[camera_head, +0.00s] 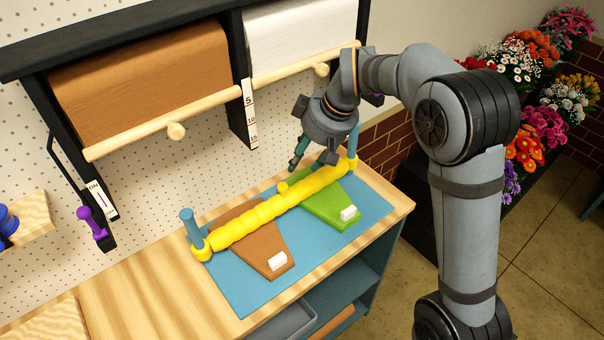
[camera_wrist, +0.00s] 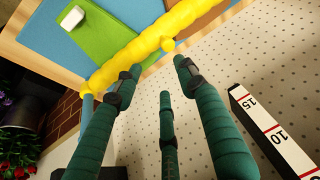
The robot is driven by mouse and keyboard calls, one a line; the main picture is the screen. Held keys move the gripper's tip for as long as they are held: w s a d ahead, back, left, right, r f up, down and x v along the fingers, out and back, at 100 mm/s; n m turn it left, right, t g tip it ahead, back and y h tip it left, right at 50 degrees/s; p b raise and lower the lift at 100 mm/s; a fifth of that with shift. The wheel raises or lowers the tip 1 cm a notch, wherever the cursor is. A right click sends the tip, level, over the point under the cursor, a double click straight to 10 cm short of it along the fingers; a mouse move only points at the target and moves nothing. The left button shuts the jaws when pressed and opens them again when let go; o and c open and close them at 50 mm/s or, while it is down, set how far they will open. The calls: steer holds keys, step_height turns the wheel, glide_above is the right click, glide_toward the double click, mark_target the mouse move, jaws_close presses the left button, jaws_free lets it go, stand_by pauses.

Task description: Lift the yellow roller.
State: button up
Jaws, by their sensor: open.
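The yellow roller (camera_head: 262,213) is a long bumpy bar. It lies across a blue mat (camera_head: 236,292) on the wooden bench, over a brown board (camera_head: 262,248) and a green board (camera_head: 327,211). A small yellow knob (camera_head: 283,187) sticks out from its side. Its ends meet blue posts at the left (camera_head: 190,226) and right (camera_head: 354,137). My gripper (camera_head: 310,162) is open and empty above and behind the roller's right half. In the wrist view the roller (camera_wrist: 185,18) lies beyond the spread green fingers (camera_wrist: 158,75), apart from them.
A rack holds a brown paper roll (camera_head: 140,75) and a white roll (camera_head: 300,35), with a wooden bar (camera_head: 200,108) in front. A scale strip (camera_head: 250,115) hangs near my gripper. A purple handle (camera_head: 92,222) is at left. Flowers (camera_head: 525,100) stand at right.

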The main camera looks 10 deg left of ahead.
mark_target(285, 187)
steer(key=a+f, duration=0.1)
steer(key=f, duration=0.2)
steer(key=a+f+n+p, duration=0.1)
steer(key=a+f, duration=0.1)
steer(key=f, duration=0.1)
steer(key=a+f+n+p, duration=0.1)
steer(key=f, duration=0.2)
steer(key=shift+s+a+f, duration=0.25)
steer(key=shift+a, duration=0.1)
steer(key=shift+c, duration=1)
steer(key=c, duration=0.4)
steer(key=shift+f, duration=0.1)
steer(key=c, duration=0.4)
steer(key=shift+s, duration=0.15)
jaws_close()
